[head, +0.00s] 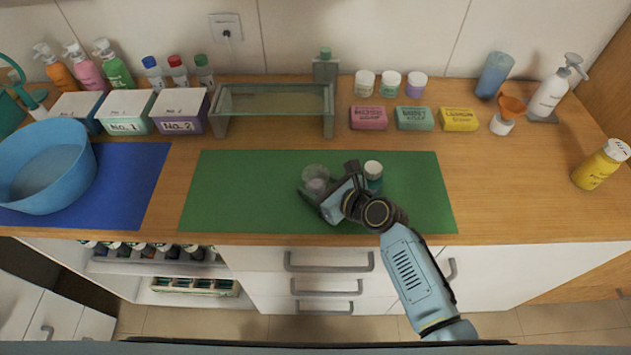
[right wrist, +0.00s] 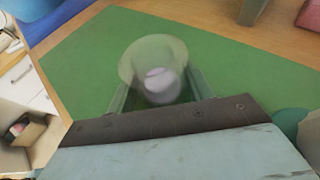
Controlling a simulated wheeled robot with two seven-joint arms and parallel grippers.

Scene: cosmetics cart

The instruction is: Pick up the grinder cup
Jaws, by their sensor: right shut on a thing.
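The grinder cup (head: 316,177) is a clear, see-through cup with a pale, whitish round part inside. It is over the green mat (head: 240,190), left of my right gripper (head: 310,191). In the right wrist view the cup (right wrist: 155,68) is between the two fingers of my right gripper (right wrist: 158,92), which is shut on it. I cannot tell whether the cup touches the mat. A teal jar with a white lid (head: 373,170) stands on the mat just right of the gripper. My left gripper is not in view.
A glass rack (head: 272,92) stands behind the mat. Pink soap (head: 368,118), green soap (head: 414,119) and yellow soap (head: 459,119) lie at the back right. A blue basin (head: 45,165) is at the left on a blue mat (head: 140,175). The mat's left part is clear.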

